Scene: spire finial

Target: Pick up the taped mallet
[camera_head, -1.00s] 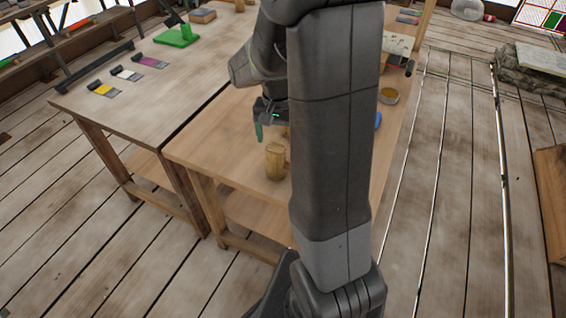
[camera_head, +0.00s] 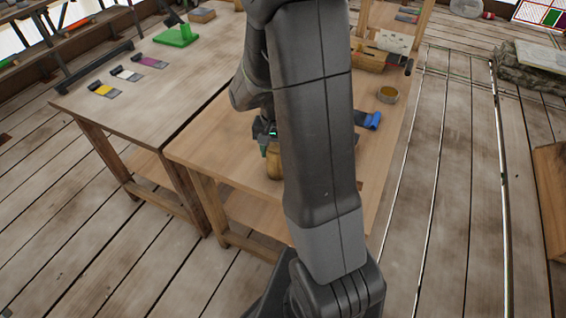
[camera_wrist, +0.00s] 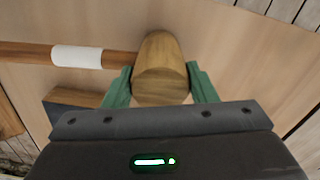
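The taped mallet has a wooden head (camera_wrist: 160,68) and a handle wrapped with a white tape band (camera_wrist: 77,56) in the wrist view. The handle runs to the left from the head. In the head view the mallet head (camera_head: 274,160) stands on the front table, partly hidden by my arm. My gripper (camera_wrist: 160,82) is open, with its green fingers on either side of the mallet head. The left finger is close to the head near the handle, and a small gap seems to show at the right finger. In the head view my gripper (camera_head: 264,135) is right at the mallet head.
The wooden table (camera_head: 215,150) has clear room left of the mallet. Colour swatches (camera_head: 126,73) lie on the adjoining table. My arm hides the table's middle.

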